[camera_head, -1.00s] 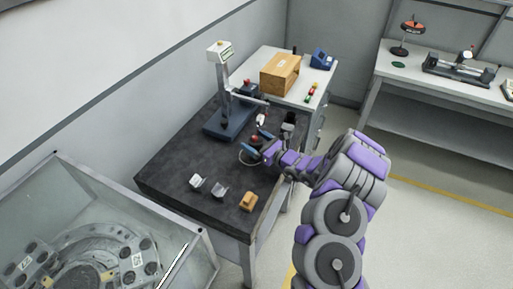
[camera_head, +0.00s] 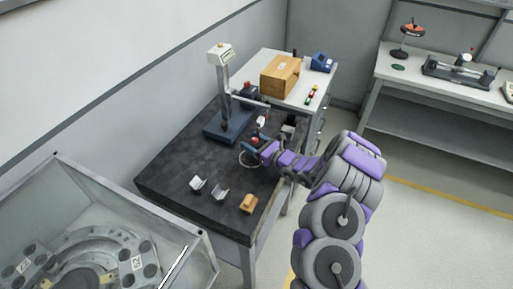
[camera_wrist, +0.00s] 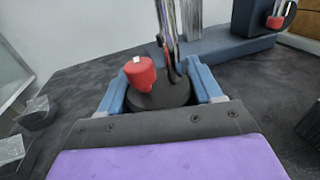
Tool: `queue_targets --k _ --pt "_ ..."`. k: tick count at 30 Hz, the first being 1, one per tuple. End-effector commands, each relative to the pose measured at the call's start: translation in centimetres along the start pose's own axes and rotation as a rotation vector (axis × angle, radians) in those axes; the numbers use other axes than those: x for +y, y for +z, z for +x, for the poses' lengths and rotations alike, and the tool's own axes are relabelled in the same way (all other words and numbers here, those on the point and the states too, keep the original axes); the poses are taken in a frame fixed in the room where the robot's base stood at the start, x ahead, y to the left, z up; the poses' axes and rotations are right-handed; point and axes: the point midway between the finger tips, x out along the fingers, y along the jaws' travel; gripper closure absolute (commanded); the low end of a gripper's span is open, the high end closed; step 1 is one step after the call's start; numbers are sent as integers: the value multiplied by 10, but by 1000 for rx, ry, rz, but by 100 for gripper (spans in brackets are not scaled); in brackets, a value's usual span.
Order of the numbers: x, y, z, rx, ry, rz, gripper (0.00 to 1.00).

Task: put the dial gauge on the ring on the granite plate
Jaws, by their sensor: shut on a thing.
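The dial gauge stands on the granite plate (camera_head: 170,165). In the head view its pale dial (camera_head: 262,121) and a red knob are at my gripper (camera_head: 257,147). In the wrist view its round black base (camera_wrist: 160,98) sits between my two blue fingers, with a red knob (camera_wrist: 140,72) on top and a rod rising out of frame. My gripper (camera_wrist: 158,88) is shut on this base. A thin pale ring (camera_head: 246,162) lies on the plate at the base, on its near side. I cannot tell whether the base is inside the ring.
A blue-based column stand (camera_head: 222,125) is close behind the gauge. A bench (camera_head: 425,80) with other instruments stands at the right.

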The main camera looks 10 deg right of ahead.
Motion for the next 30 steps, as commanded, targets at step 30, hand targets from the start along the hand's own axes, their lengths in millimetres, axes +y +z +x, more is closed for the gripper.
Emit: queue_targets --k 30 --pt "21 42 -28 -4 -3 6 94"
